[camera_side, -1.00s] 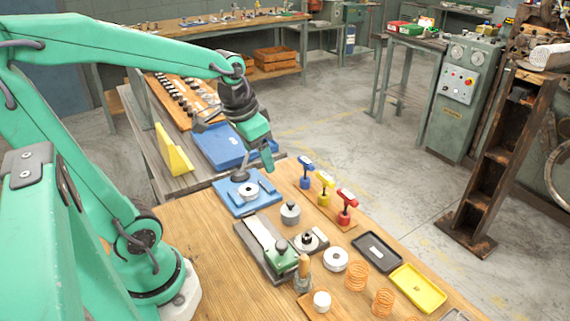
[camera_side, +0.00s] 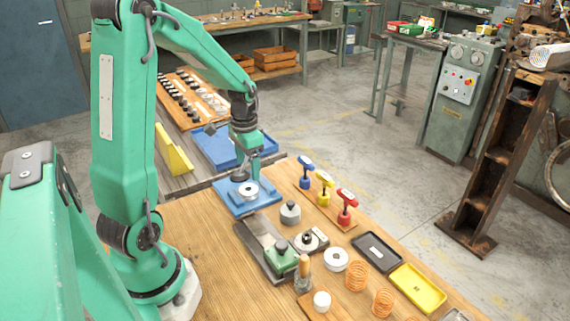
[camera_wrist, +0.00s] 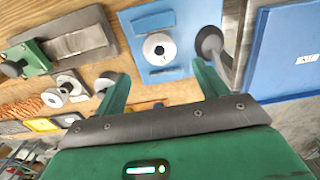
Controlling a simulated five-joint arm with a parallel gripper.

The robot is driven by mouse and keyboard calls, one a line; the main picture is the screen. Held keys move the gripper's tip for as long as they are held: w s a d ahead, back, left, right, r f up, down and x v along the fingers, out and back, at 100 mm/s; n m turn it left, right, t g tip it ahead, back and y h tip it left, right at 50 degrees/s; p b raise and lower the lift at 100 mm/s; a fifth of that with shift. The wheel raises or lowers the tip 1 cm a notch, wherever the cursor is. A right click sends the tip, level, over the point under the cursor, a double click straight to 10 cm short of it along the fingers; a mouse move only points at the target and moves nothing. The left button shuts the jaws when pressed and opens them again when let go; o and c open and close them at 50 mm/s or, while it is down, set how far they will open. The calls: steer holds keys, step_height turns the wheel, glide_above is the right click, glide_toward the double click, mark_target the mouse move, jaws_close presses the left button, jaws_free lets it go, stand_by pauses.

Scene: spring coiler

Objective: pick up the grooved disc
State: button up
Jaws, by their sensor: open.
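A pale round disc with a dark centre hole (camera_side: 248,190) sits on the blue fixture plate (camera_side: 231,202) on the wooden bench; I take it for the grooved disc, though its groove is too small to make out. It also shows in the wrist view (camera_wrist: 160,47), just beyond and between my fingertips. My gripper (camera_side: 249,170) points down above the back of the blue plate. It is open and empty in the wrist view (camera_wrist: 160,69), with one finger on each side. The disc is not between the fingers.
A dark round-headed post (camera_wrist: 208,42) stands close to my right finger in the wrist view. A grey knobbed cylinder (camera_side: 290,212), another pale ring (camera_side: 336,259) and a green-blocked slide (camera_side: 281,256) stand nearer the front. Red, yellow and blue T-handled tools (camera_side: 346,205) stand right.

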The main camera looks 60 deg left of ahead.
mark_target(248, 184)
steer(key=shift+s+f, duration=0.15)
steer(key=shift+f, duration=3.75)
steer(key=shift+c, duration=0.4)
steer(key=c, duration=1.3)
steer(key=shift+o, duration=0.2)
steer(key=shift+r, duration=0.2)
steer(key=shift+r, duration=0.45)
step_height(248, 184, up, 3)
steer(key=d+r, duration=0.6)
steer(key=d, duration=0.5)
steer(key=shift+d+r, duration=0.35)
steer(key=shift+r, duration=0.05)
